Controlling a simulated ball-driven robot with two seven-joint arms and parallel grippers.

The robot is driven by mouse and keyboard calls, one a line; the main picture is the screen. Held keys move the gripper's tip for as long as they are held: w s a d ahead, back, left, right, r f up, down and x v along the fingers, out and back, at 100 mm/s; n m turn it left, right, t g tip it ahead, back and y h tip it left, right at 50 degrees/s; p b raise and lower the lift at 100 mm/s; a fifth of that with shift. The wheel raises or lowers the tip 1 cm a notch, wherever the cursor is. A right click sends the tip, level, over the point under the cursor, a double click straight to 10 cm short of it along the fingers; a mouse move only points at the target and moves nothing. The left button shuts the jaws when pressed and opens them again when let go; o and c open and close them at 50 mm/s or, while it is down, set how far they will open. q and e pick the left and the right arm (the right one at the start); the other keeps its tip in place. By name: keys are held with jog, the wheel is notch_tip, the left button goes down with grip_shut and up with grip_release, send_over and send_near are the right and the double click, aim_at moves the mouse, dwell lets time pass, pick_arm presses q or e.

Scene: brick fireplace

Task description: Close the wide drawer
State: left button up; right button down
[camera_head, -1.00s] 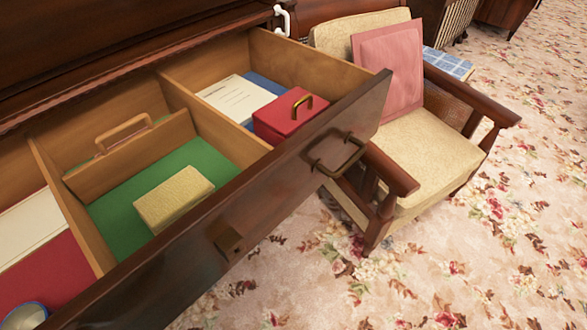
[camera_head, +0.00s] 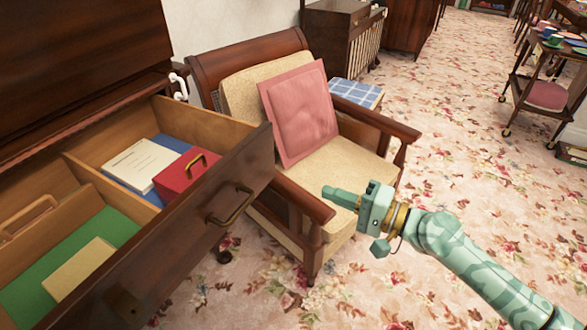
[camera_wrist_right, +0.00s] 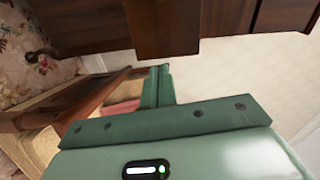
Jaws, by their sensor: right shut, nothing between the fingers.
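The wide drawer (camera_head: 188,226) stands pulled out of a dark wooden cabinet (camera_head: 80,70) at the left of the head view. Its front has a brass handle (camera_head: 231,206). Inside are a red box (camera_head: 183,178), a cream booklet (camera_head: 141,166) on blue, and a yellowish block (camera_head: 82,268) on green lining. My right gripper (camera_head: 327,191) is shut and empty, to the right of the drawer front and apart from it, in front of the armchair. Its closed fingers (camera_wrist_right: 158,85) also show in the right wrist view. My left gripper is not in view.
A wooden armchair (camera_head: 240,95) with a pink cushion (camera_head: 300,112) stands close beside the drawer's right end. Its armrest (camera_head: 300,198) is near the drawer front. The floral carpet (camera_head: 460,160) is open to the right. A trolley (camera_head: 530,95) stands at the far right.

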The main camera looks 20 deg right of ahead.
jog(key=m+p, duration=0.1)
jog(key=p, duration=0.1)
send_near(261, 167)
jog(key=x, duration=0.5)
jog(key=shift+w+a, duration=0.15)
jog(key=shift+w, duration=0.05)
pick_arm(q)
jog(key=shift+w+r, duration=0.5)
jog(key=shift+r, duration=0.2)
pick_arm(e)
jog(key=shift+w+a+f, duration=0.1)
jog(key=shift+w+a, duration=0.3)
jog(key=shift+w, duration=0.15)
